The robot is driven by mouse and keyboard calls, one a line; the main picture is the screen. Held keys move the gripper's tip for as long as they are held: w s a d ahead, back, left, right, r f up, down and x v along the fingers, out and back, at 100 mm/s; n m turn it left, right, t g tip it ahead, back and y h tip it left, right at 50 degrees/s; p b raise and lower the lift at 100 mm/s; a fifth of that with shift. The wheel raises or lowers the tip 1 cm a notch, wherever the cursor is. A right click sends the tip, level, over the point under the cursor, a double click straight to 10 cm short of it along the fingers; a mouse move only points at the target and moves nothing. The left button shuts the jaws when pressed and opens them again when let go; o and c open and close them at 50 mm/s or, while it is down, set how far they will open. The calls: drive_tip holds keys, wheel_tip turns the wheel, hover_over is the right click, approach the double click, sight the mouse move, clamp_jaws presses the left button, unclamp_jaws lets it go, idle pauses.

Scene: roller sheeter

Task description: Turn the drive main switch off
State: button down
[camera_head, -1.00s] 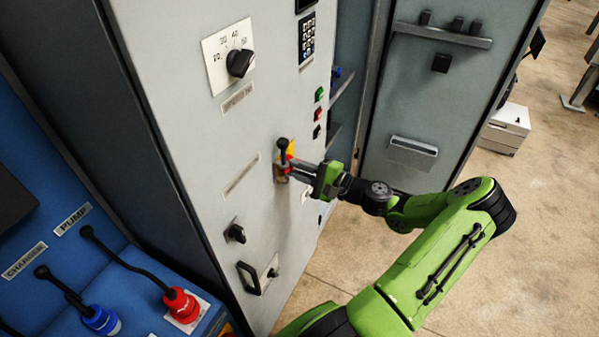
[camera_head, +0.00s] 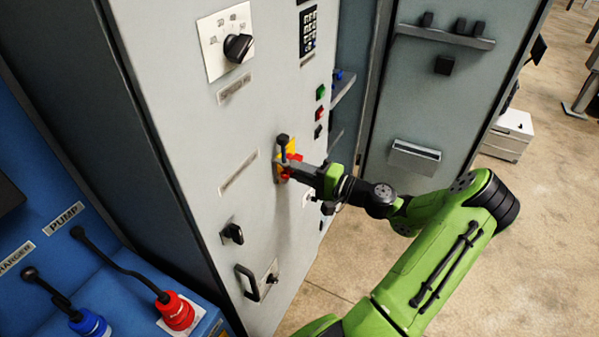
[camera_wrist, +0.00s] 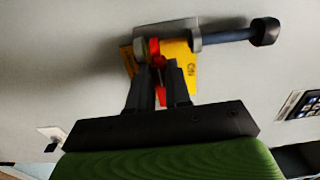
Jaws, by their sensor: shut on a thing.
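The drive main switch is a red rotary handle (camera_head: 291,160) on a yellow plate (camera_head: 292,146) on the grey cabinet front. My gripper (camera_head: 284,168) is at this switch, its fingers shut on the red handle. In the wrist view the two dark fingers (camera_wrist: 160,72) close around the red handle (camera_wrist: 161,95), hiding part of it. A dark rod with a black knob (camera_head: 282,140) sticks out beside the plate; it also shows in the wrist view (camera_wrist: 263,32). The yellow plate bears partly readable lettering, "ON", in the wrist view.
A rotary dial (camera_head: 238,47) and a keypad (camera_head: 308,30) are higher on the cabinet. Green and red buttons (camera_head: 320,103) sit to the right. A black knob (camera_head: 233,234) and a handle (camera_head: 247,282) are below. The blue unit (camera_head: 110,272) carries red and blue plugs at lower left.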

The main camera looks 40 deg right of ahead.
drive_tip(key=shift+f, duration=0.1)
drive_tip(key=c, duration=1.1)
unclamp_jaws()
drive_tip(key=shift+o, duration=0.2)
drive_tip(key=v, duration=1.5)
drive_tip(key=shift+s, duration=0.4)
